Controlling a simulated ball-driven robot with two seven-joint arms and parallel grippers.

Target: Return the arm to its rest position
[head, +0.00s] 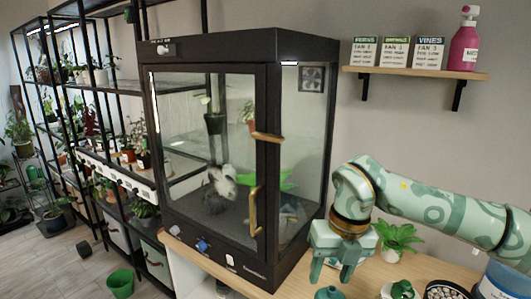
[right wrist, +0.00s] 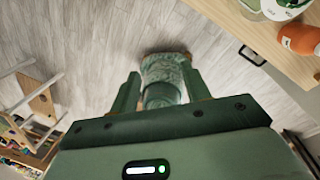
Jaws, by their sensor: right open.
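My right arm (head: 440,213), pale green with a darker swirl pattern, comes in from the right in the head view. Its gripper (head: 335,275) points down in front of the cabinet's right side, over the wooden table (head: 285,291). The jaws are apart, with nothing between them. In the right wrist view the two fingers of the gripper (right wrist: 163,92) stand apart. A green patterned part of my own body shows beyond them, above a wood floor. My left arm and left gripper are not in view.
A black-framed glass cabinet (head: 215,55), door closed, stands left of the gripper with plants inside. A potted plant (head: 397,240) stands close right of the gripper. A wall shelf (head: 415,73) holds boxes and a pink bottle (head: 464,45). An orange bottle (right wrist: 298,38) stands on the table.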

